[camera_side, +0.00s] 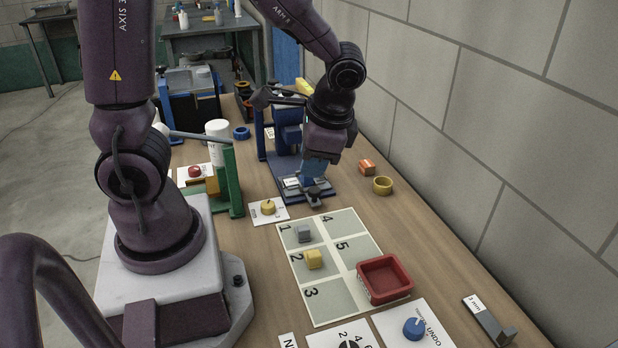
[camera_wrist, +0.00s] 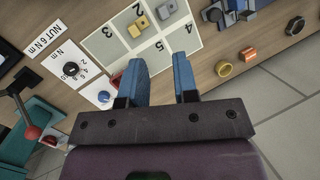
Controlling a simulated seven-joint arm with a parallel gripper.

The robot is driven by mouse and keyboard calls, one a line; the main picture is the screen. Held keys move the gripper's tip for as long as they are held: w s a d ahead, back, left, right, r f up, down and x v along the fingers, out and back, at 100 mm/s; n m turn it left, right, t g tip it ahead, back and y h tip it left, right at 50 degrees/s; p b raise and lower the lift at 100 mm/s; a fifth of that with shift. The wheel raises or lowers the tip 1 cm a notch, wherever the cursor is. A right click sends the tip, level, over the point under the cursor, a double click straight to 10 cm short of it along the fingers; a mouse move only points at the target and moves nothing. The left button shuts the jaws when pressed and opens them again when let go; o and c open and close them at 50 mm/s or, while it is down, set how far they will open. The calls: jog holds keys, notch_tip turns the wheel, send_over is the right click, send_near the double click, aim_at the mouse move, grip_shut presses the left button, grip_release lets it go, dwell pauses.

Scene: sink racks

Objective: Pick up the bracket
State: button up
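A small grey stepped piece (camera_side: 304,234), which looks like the bracket, sits in cell 1 of the numbered mat (camera_side: 322,292). It also shows near the top of the wrist view (camera_wrist: 166,10). A yellow piece (camera_side: 314,259) sits in cell 2, also visible in the wrist view (camera_wrist: 140,26). I cannot tell for certain which piece is the bracket. My gripper (camera_side: 313,178) appears over the blue fixture, beyond the mat in the side view. In the wrist view its blue fingers (camera_wrist: 163,75) are apart, with nothing between them.
A red tray (camera_side: 384,279) stands at the mat's right edge. The blue fixture (camera_side: 270,165), a green frame (camera_side: 234,183), a yellow ring (camera_side: 382,186) and an orange block (camera_side: 367,167) stand around. A grey wall (camera_side: 470,110) borders the right side. Cell 3 is empty.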

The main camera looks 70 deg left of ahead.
jog(key=w+a+f+m+y, duration=0.2)
jog(key=a+f+m+y, duration=0.1)
jog(key=f+m, duration=0.1)
jog(key=w+a+f+m+y, duration=0.3)
jog(key=a+f+m, duration=0.1)
jog(key=f, duration=0.2)
jog(key=w+a+f+m+y, duration=0.3)
jog(key=a+f+m, duration=0.1)
jog(key=f, duration=0.1)
jog(key=shift+f+m+y, duration=0.2)
jog(key=shift+m+y, duration=0.1)
jog(key=shift+m, duration=0.1)
jog(key=shift+w+a+r+m+t, duration=0.1)
jog(key=shift+w+r+m+t, duration=0.15)
jog(key=shift+w, duration=0.2)
jog(key=shift+w+a+r+m+t, duration=0.1)
jog(key=shift+w+m+t, duration=0.15)
jog(key=shift+w+t, duration=0.15)
jog(key=shift+w+a+r+m, duration=0.1)
jog(key=shift+w+a+m, duration=0.05)
jog(key=shift+w+m, duration=0.2)
jog(key=shift+y, duration=0.3)
jog(key=x, duration=0.7)
jog(key=shift+a, duration=0.3)
jog(key=x, duration=0.5)
jog(key=shift+a, duration=0.15)
grip_shut()
